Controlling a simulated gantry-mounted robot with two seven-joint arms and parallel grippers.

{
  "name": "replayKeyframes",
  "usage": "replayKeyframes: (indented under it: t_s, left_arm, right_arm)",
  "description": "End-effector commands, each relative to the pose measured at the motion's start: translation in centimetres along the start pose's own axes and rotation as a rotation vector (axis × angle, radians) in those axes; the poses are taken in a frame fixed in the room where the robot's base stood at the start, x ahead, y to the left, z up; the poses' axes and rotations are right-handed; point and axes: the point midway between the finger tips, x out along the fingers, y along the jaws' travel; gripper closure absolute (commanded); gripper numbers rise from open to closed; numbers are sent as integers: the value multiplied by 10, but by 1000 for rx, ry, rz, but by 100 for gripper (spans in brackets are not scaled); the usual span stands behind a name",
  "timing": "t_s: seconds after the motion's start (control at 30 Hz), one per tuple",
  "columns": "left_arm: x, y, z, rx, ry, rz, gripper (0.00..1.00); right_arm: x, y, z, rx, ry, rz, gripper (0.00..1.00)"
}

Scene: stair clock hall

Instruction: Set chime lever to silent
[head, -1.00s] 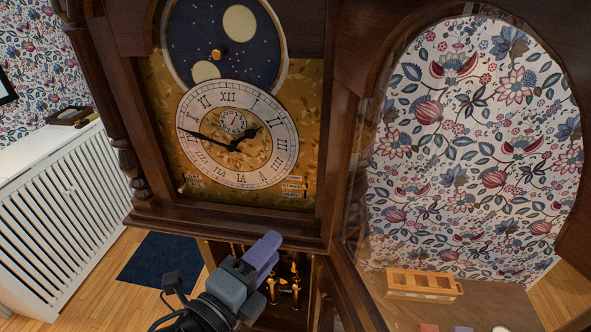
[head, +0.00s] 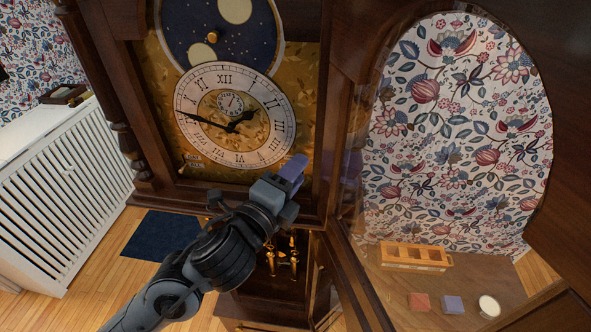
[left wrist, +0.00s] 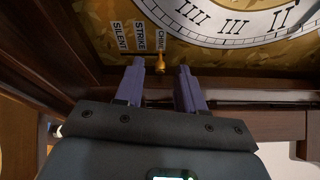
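The clock dial (head: 232,115) sits on a gold face plate inside the open clock case. In the left wrist view, the labels SILENT (left wrist: 120,36), STRIKE (left wrist: 140,36) and CHIME (left wrist: 159,38) stand in a row at the plate's edge. A small brass chime lever (left wrist: 160,62) is at the CHIME end of the row. My left gripper (head: 293,170) is at the lower right of the dial and hides these labels in the head view. In the left wrist view its purple fingers (left wrist: 161,90) are apart, with the lever between them in the picture; contact is not visible. My right gripper is not in view.
The open glazed clock door (head: 352,215) stands close on the right. A second small lever (head: 182,168) with labels is at the plate's lower left. The wooden case sill (head: 190,197) runs below the dial. Brass parts (head: 283,262) show in the lower case. A white radiator cover (head: 55,195) is left.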

Motion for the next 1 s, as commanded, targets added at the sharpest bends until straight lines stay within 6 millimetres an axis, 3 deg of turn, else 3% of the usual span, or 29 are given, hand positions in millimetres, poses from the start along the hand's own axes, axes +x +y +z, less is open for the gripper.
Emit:
replayKeyframes:
  t_s: [0.4, 0.67, 1.0]
  left_arm:
    - [6, 0, 0, 2, -1, 0, 61]
    - [6, 0, 0, 1, -1, 0, 100]
    - [6, 0, 0, 1, 0, 0, 100]
  right_arm:
    - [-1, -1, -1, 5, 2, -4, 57]
    - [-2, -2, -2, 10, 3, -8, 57]
    - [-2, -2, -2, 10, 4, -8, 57]
